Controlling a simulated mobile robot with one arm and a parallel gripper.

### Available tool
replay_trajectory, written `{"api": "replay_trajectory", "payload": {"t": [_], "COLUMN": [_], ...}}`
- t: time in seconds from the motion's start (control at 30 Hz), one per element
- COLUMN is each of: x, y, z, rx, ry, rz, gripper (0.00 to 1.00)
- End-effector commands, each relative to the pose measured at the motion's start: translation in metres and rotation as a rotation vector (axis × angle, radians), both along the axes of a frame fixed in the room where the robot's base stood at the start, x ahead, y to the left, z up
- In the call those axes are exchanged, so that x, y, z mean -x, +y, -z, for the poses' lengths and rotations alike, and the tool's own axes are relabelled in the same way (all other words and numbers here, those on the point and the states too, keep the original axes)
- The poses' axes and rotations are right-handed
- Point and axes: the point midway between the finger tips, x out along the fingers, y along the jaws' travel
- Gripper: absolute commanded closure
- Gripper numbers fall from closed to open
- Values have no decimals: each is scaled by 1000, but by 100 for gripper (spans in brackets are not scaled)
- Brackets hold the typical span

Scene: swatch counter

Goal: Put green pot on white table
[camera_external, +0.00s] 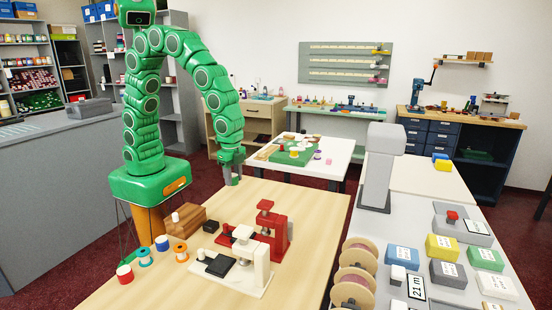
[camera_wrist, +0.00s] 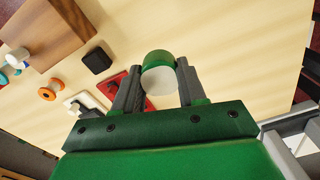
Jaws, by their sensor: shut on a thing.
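My gripper (camera_wrist: 158,85) is shut on the green pot (camera_wrist: 158,57), a short round thing with a green side and a pale round face, held between the two grey fingers. In the external view my gripper (camera_external: 232,176) hangs above the far edge of the light wood table, and the pot cannot be made out there. The white table (camera_external: 338,162) stands beyond and to the right of my gripper, with a green mat and several small things on it.
The wood table (camera_external: 190,288) bears a red press (camera_external: 274,232), a white press (camera_external: 255,268), a wooden block (camera_external: 187,220) and several spools. A grey counter with a grey column (camera_external: 380,170) stands at the right. The white table's front strip is clear.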

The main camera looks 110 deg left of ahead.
Motion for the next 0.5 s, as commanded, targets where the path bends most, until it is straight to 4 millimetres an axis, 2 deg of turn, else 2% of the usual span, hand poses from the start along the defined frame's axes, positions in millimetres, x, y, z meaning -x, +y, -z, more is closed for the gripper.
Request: {"api": "replay_trajectory", "payload": {"t": [0.2,0.5], "x": [39,69], "y": [-11,-18], "z": [-10,-14], "rx": [4,7], "ry": [-2,-1], "rz": [101,184], "gripper": [94,94]}}
